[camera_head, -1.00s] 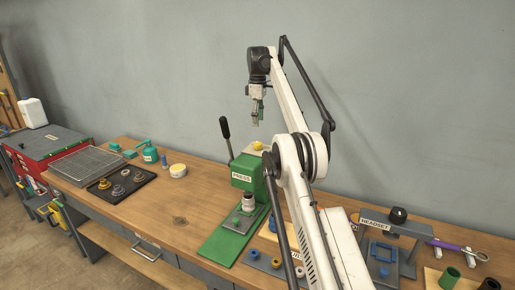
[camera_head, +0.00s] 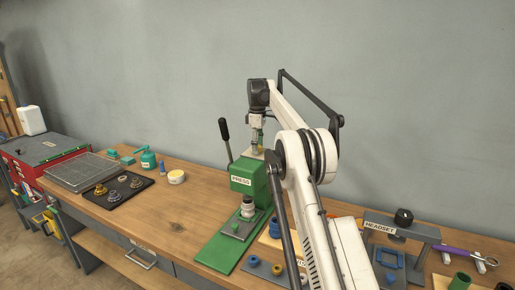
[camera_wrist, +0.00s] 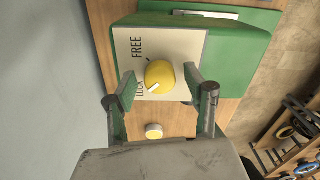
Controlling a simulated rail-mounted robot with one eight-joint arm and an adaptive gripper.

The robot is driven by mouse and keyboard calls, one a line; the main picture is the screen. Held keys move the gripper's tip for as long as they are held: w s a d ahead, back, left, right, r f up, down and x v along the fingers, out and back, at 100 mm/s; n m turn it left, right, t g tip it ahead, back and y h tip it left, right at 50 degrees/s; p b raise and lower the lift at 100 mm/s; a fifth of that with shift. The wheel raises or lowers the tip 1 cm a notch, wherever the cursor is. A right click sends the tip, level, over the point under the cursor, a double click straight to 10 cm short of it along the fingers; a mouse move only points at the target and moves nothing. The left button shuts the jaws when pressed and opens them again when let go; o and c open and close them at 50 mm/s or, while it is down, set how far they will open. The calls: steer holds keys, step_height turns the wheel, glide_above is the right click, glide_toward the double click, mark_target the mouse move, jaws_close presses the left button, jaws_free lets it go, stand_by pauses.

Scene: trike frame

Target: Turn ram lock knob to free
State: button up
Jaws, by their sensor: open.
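The yellow ram lock knob (camera_wrist: 160,75) sits on a pale plate (camera_wrist: 180,45) marked FREE and LOCK, on top of the green press (camera_head: 250,178). In the wrist view its white pointer mark is turned toward the word LOCK. My gripper (camera_wrist: 160,80) is open, with one finger on each side of the knob and a visible gap to it. In the head view my gripper (camera_head: 257,143) is just above the press top and mostly hides the knob. I cannot tell how far above the plate the fingertips are.
The press's black-handled lever (camera_head: 223,130) rises to the left of my gripper. A round yellow-and-white tin (camera_head: 176,177) and a dark tray (camera_head: 120,189) with rings lie on the bench to the left. The headset stand (camera_head: 400,225) is at right.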

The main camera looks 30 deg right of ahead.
steer(key=shift+f, duration=0.15)
steer(key=c, duration=1.1)
steer(key=shift+c, duration=0.2)
